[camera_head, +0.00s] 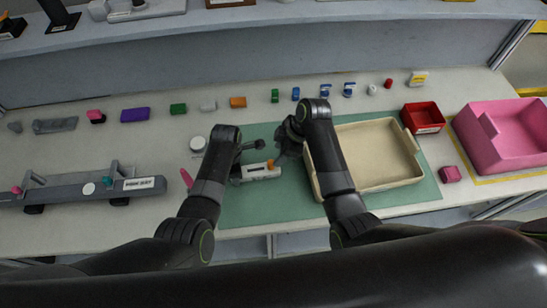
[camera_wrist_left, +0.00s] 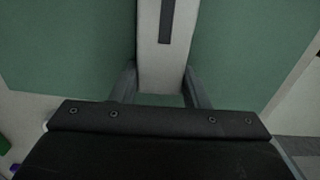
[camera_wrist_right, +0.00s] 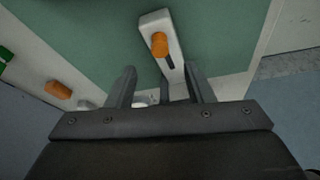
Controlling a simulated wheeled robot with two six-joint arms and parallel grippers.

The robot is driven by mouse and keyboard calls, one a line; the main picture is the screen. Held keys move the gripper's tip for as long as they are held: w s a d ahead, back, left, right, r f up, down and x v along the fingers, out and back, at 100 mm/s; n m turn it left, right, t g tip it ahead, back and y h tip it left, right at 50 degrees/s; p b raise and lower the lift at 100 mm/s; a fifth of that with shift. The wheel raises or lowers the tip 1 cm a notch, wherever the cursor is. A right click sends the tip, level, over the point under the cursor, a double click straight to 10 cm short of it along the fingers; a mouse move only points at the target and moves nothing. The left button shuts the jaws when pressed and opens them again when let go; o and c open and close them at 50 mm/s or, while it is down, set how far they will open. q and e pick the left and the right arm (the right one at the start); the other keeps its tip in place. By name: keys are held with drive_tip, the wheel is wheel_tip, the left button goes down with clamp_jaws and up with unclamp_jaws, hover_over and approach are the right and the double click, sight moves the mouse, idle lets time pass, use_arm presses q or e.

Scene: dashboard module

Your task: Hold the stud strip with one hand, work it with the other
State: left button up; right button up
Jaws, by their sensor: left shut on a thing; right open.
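The stud strip (camera_head: 262,172) is a pale bar with a dark slot and an orange knob (camera_head: 270,163) at its right end, over the green mat (camera_head: 240,210). My left gripper (camera_wrist_left: 160,88) is shut on the strip (camera_wrist_left: 157,62), one finger on each side; the knob is out of that view. My right gripper (camera_wrist_right: 159,70) is open and empty near the knob end. In the right wrist view, the orange knob (camera_wrist_right: 159,44) stands on the strip (camera_wrist_right: 153,22) beyond the fingertips, apart from them. Whether the strip touches the mat I cannot tell.
A beige tray (camera_head: 410,140) is right of the strip, partly behind my right arm. A red bin (camera_head: 424,117) and pink bin (camera_head: 500,135) stand farther right. A grey rail fixture (camera_head: 70,193) is at left. Several small blocks line the back.

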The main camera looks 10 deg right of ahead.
sight(270, 162)
drive_tip(key=shift+x, duration=3.1)
clamp_jaws()
drive_tip(key=shift+r, duration=0.2)
drive_tip(key=shift+w+r, duration=0.1)
drive_tip(key=shift+r, duration=2.85)
